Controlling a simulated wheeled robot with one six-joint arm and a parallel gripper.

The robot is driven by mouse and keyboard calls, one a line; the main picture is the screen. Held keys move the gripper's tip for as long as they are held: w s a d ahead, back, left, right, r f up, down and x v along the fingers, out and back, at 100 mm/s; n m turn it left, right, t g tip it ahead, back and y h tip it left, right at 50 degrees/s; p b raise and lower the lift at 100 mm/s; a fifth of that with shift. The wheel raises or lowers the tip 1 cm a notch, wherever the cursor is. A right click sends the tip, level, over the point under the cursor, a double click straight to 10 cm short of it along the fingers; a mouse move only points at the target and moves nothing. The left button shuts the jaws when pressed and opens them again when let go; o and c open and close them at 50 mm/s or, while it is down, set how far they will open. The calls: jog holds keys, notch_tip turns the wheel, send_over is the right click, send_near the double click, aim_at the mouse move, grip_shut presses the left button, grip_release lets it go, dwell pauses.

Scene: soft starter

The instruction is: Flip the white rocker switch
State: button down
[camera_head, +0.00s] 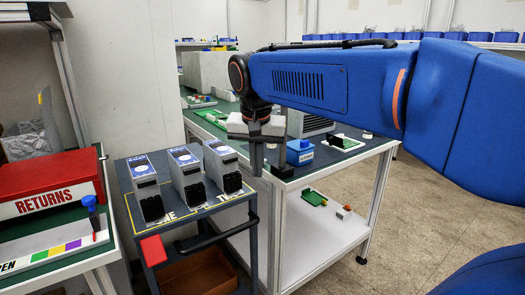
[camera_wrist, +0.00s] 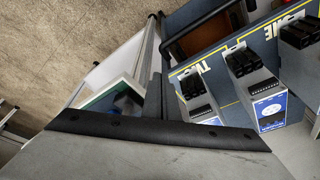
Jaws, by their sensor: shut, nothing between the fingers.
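I cannot make out the white rocker switch for certain in either view. Three grey soft starter units with blue-and-white faces and black terminal blocks stand on a dark cart: the left one (camera_head: 145,185), the middle one (camera_head: 188,176) and the right one (camera_head: 222,163). They also show in the wrist view, one with its blue face clear (camera_wrist: 270,105). My gripper (camera_head: 257,160) hangs above and right of the right unit, near the bench edge. It is shut and empty, apart from the units. Its fingers (camera_wrist: 157,100) show in the wrist view, partly hidden by the gripper body.
The cart (camera_head: 215,205) has a dark handle (camera_head: 222,236) at its front. A bench (camera_head: 345,157) to its right holds a blue box (camera_head: 299,152) and a small black panel with a white part. A red RETURNS box (camera_head: 48,180) stands left. Floor at right is clear.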

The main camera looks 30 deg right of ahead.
jog(key=w+d+r+m+g+h, duration=0.1)
jog(key=w+d+r+m, duration=0.3)
jog(key=w, duration=0.3)
jog(key=w+d+r+m+g, duration=0.1)
jog(key=w+d+r+m, duration=0.3)
jog(key=w+r+m, duration=0.1)
jog(key=shift+w+r+h, duration=0.4)
jog(key=shift+w+r, duration=0.45)
jog(key=shift+w, duration=0.5)
jog(key=x, duration=0.8)
jog(key=a+x, duration=0.1)
jog(key=x, duration=0.3)
jog(key=shift+s+d+f, duration=0.15)
jog(key=shift+s+f, duration=0.05)
jog(key=shift+f, duration=0.9)
